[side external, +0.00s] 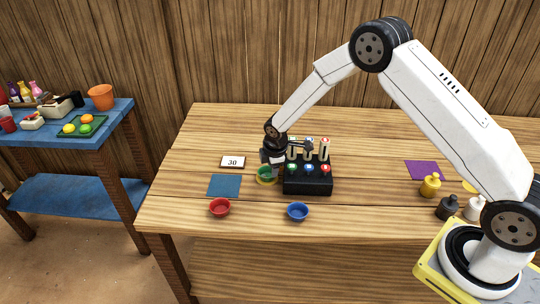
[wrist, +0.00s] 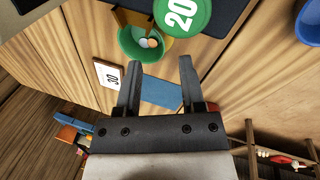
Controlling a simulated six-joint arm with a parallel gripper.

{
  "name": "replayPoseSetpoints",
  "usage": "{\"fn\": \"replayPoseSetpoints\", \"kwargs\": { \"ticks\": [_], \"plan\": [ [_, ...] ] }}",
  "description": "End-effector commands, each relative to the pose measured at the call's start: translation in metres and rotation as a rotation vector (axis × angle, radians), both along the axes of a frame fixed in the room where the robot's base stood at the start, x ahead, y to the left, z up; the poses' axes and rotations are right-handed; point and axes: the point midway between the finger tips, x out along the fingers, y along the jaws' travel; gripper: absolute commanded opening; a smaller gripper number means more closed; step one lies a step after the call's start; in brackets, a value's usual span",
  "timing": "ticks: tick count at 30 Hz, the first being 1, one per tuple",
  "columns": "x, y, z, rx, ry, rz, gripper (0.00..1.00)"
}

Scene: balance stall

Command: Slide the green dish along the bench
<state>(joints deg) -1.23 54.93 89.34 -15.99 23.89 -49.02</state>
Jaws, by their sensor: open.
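The green dish (side external: 265,173) stands on a yellow round spot on the bench, just left of the black block. In the wrist view, the dish (wrist: 128,44) holds a few small pale and orange round pieces. My gripper (side external: 272,160) is low over the bench, right at the dish, and partly hides it in the side view. In the wrist view, my gripper's fingers (wrist: 159,66) are apart with nothing between them. The dish lies beyond the fingertips there, towards the left finger. Whether a finger touches the dish, I cannot tell.
The black block (side external: 307,186) with coloured knobs and upright pieces stands close right. A green disc marked 20 (wrist: 183,14) shows beside the dish. A number card (side external: 233,162), a blue square (side external: 224,186), a red dish (side external: 219,207) and a blue dish (side external: 298,212) lie around.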

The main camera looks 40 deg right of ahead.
Motion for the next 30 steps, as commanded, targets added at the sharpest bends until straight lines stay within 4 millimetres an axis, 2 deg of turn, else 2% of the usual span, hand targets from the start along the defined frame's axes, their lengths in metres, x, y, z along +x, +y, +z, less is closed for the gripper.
{"fn": "replayPoseSetpoints", "kwargs": {
  "ticks": [12,18,27,28,30],
  "plan": [
    [0.009,-0.005,-0.041,0.001,-0.002,-0.002,0.51],
    [0.011,-0.006,-0.048,0.001,-0.004,-0.001,0.51],
    [0.012,-0.006,-0.049,0.001,-0.004,0.000,0.51],
    [0.012,-0.006,-0.049,0.001,-0.004,0.000,0.47],
    [0.012,-0.006,-0.049,0.001,-0.004,0.000,0.25]
  ]
}}
